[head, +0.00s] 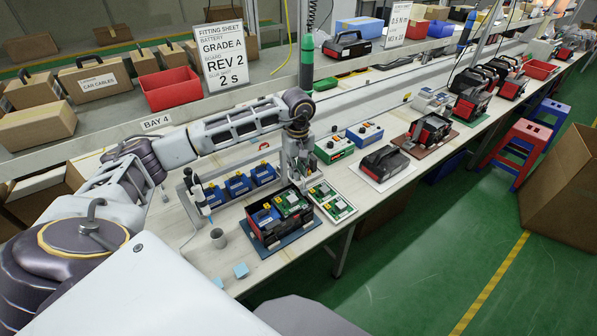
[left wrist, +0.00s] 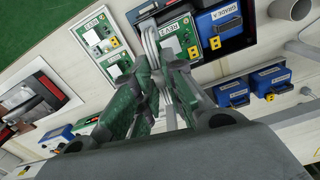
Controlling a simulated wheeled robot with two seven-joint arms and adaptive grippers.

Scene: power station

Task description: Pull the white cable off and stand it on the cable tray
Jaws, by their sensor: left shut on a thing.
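My left gripper (head: 297,181) points down over the open battery case (head: 265,228) on the bench; it also shows in the left wrist view (left wrist: 162,68). Its green-padded fingers are closed on the white cable (left wrist: 150,42), whose pale strands run beside a green board (left wrist: 181,40) marked REV 2 in the case. The fingers hide part of the cable, and I cannot tell whether its end is still plugged in. In the head view the cable is too small to make out. I cannot pick out the cable tray with certainty. My right gripper is out of view.
A pale tray with green boards (head: 331,201) lies right of the case. Blue battery blocks (head: 238,184) stand behind it. A sign (head: 222,55) reads GRADE A, REV 2, 2 s.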

